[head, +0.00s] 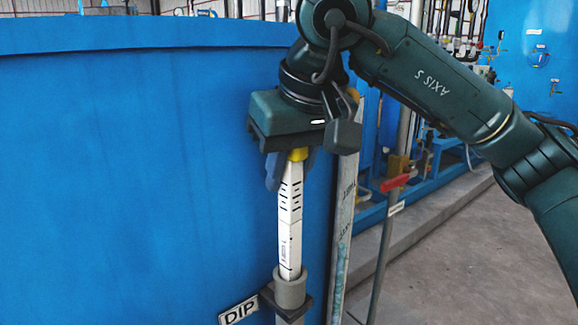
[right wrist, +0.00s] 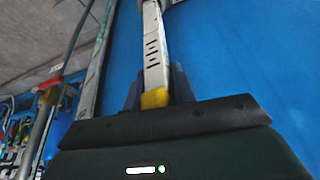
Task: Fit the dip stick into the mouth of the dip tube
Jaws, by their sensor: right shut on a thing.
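The dip stick (head: 289,222) is a white, flat-sided rod with black marks and a yellow top end. It stands nearly upright, and its lower end is at the mouth of the grey dip tube (head: 290,289), with the tip hidden from view there. My right gripper (head: 289,172) is shut on the stick near its yellow end, above the tube. In the right wrist view the stick (right wrist: 154,50) runs away from between the fingers towards the tube's rim at the top edge. My left gripper is not in view.
A large blue tank (head: 130,180) fills the left, with a DIP label (head: 239,311) beside the tube. A grey upright post (head: 341,240) and a thinner pipe with a red valve handle (head: 395,183) stand close to the right. Bare floor (head: 450,260) lies beyond.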

